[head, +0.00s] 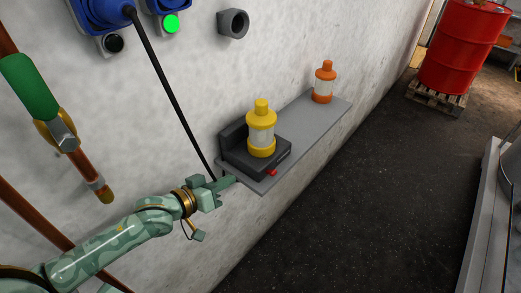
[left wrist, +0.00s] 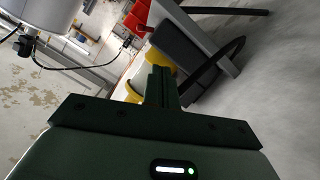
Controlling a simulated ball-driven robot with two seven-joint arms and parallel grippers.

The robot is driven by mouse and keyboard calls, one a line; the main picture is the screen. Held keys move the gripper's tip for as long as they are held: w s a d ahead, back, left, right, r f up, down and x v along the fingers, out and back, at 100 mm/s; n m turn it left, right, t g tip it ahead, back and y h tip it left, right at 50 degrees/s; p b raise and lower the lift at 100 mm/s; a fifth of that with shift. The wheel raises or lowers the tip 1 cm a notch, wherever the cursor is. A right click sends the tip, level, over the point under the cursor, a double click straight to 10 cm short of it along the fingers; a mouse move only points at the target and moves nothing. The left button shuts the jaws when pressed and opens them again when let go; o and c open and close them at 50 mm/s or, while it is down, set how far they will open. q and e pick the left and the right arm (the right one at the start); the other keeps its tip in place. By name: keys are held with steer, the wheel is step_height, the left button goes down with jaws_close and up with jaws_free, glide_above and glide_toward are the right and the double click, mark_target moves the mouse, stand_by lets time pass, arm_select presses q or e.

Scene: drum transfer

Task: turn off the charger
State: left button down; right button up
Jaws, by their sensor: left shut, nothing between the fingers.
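The charger (head: 238,157) is a dark block on a grey wall shelf (head: 318,110), with a yellow lantern (head: 262,130) upright on it. A small red part (head: 272,172) shows at the charger's front. My left gripper (head: 232,181) is shut and empty at the near-left corner of the shelf, just left of the red part. In the left wrist view its closed fingers (left wrist: 160,86) show, with yellow parts and a dark block beyond them; contact cannot be told. My right gripper is not in view.
A black cable (head: 170,90) runs from a blue wall socket (head: 103,12) down to the shelf's left end. A green-lit round button (head: 171,23) is under another socket. An orange lantern (head: 324,82) stands farther along the shelf. The dark floor (head: 350,210) is clear.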

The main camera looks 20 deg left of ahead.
arm_select(q)
step_height(320, 180, up, 4)
steer(key=d+h, duration=0.1)
steer(key=b, duration=0.2)
glide_above(271, 172)
steer(key=a, duration=0.3)
steer(key=shift+s+a+f, duration=0.1)
steer(key=shift+s+f, duration=0.1)
steer(key=shift+f, duration=0.3)
steer(key=shift+s+f, duration=0.2)
steer(key=shift+f, duration=0.25)
steer(key=shift+s+d+f+b, duration=0.1)
steer(key=shift+d+f+b, duration=0.15)
steer(key=shift+f, duration=0.35)
steer(key=shift+s+d+f+b, duration=0.15)
steer(key=shift+d+f, duration=0.15)
steer(key=shift+f, duration=0.3)
steer(key=shift+s+d+f, duration=0.1)
steer(key=shift+d+f, duration=0.25)
steer(key=shift+f, duration=0.2)
steer(key=shift+r, duration=0.1)
steer(key=shift+m, duration=0.3)
steer(key=shift+s+d+p, duration=0.1)
steer(key=shift+p, duration=0.3)
steer(key=shift+d+m+p, duration=0.1)
steer(key=shift+m+p, duration=0.2)
